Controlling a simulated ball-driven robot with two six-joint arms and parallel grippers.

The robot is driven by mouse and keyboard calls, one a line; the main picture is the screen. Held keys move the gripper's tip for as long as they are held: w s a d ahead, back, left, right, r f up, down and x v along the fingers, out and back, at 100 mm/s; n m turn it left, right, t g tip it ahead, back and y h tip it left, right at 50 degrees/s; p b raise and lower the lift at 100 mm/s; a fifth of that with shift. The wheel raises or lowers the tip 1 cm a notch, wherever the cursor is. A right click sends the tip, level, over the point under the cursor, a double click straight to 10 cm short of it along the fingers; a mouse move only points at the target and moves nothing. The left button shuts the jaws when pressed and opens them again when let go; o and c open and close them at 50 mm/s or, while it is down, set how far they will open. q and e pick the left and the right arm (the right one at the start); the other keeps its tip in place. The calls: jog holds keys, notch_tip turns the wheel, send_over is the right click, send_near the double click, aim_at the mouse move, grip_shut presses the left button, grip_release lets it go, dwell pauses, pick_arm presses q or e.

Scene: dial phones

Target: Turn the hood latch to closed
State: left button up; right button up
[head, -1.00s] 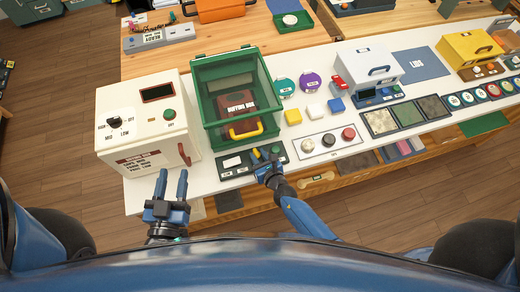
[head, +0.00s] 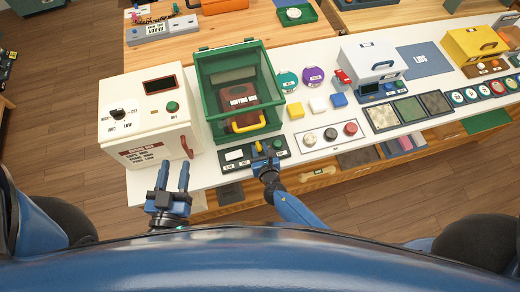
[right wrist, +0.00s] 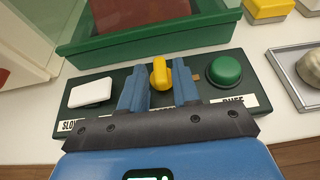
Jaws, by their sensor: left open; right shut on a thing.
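A yellow latch knob (right wrist: 160,74) stands on a dark panel (right wrist: 110,117) in front of a green case with a clear hood (head: 238,85). In the right wrist view its grip points nearly straight away from me. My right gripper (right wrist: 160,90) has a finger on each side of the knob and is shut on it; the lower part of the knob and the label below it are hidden. A white rocker (right wrist: 91,92) is to its left and a green button (right wrist: 225,71) to its right. My left gripper (head: 173,176) is open and empty before the white machine.
A white machine (head: 150,120) with a black dial and red handle stands left of the case. A tray with round buttons (head: 331,138) lies right of the panel. A brown box with a yellow handle (head: 240,98) is inside the case.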

jog(key=shift+w+r, duration=0.1)
jog(key=o, duration=0.7)
jog(key=shift+o, duration=0.3)
jog(key=shift+s+d+r, duration=0.1)
jog(key=shift+s+r, duration=0.05)
jog(key=shift+s, duration=0.45)
jog(key=p+v, duration=0.1)
jog(key=v, duration=0.8)
jog(key=shift+s, duration=0.15)
jog(key=shift+r, duration=0.1)
